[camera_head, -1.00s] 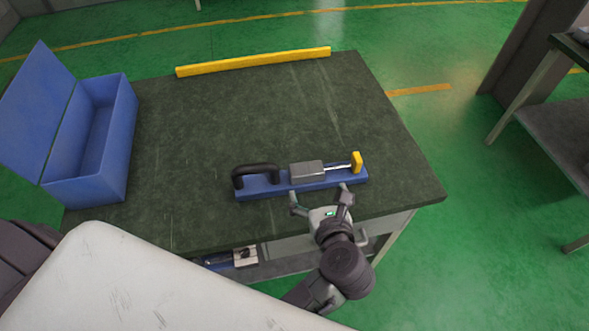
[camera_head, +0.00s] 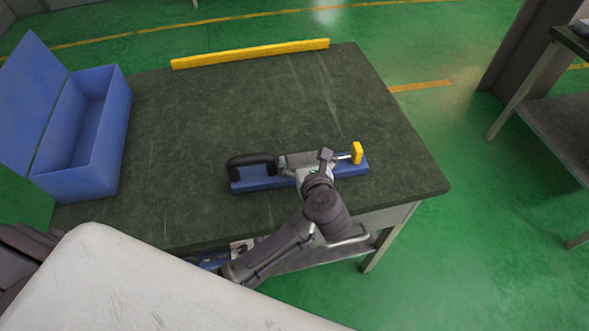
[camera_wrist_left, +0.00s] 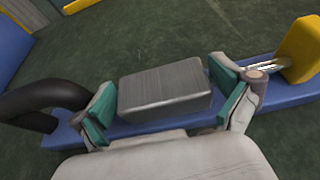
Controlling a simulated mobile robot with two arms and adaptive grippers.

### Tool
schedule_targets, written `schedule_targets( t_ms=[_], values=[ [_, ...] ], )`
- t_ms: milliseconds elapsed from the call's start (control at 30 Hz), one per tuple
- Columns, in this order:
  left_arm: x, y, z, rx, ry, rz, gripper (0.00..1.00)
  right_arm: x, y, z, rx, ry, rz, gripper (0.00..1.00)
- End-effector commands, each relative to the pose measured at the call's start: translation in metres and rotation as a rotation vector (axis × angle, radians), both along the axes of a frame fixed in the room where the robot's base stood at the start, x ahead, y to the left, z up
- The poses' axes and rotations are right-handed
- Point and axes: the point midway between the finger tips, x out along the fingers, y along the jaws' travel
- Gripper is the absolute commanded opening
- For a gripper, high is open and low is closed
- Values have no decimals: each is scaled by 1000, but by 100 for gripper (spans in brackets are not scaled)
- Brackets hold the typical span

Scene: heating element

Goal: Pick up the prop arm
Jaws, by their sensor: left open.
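The prop arm lies on the dark worktable; it has a blue base (camera_head: 259,184), a black curved handle (camera_head: 250,160) at its left end, a grey metal block and a yellow end piece (camera_head: 357,153) on a thin rod. My left gripper (camera_head: 305,159) is over its middle and hides most of the block in the head view. In the left wrist view the open left gripper (camera_wrist_left: 168,101) has its teal-padded fingers at either end of the grey block (camera_wrist_left: 166,88), with a small gap on the left side. My right gripper is not seen.
An open blue box (camera_head: 92,135) stands at the table's left side. A yellow bar (camera_head: 250,54) lies along the far edge. The worktable (camera_head: 200,130) is bare between them. Another table (camera_head: 555,110) stands apart at the right.

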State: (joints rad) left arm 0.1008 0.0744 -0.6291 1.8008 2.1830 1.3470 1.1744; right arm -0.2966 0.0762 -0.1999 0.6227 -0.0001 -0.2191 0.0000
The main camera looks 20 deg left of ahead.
Motion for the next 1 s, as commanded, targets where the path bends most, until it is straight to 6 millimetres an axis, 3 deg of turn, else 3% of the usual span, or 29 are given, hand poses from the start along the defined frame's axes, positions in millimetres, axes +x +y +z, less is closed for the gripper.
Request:
schedule_targets(
  t_ms=[133, 600, 867, 1000],
  values=[
    [0, 0, 0, 0, 0, 0, 97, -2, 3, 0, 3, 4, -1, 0],
    [-1, 0, 0, 1, 0, 0, 19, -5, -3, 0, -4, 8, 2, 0],
    [0, -1, 5, 0, -5, 0, 18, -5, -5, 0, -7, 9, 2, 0],
    [0, -1, 20, -3, -8, 0, 18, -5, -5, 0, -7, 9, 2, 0]
  ],
)
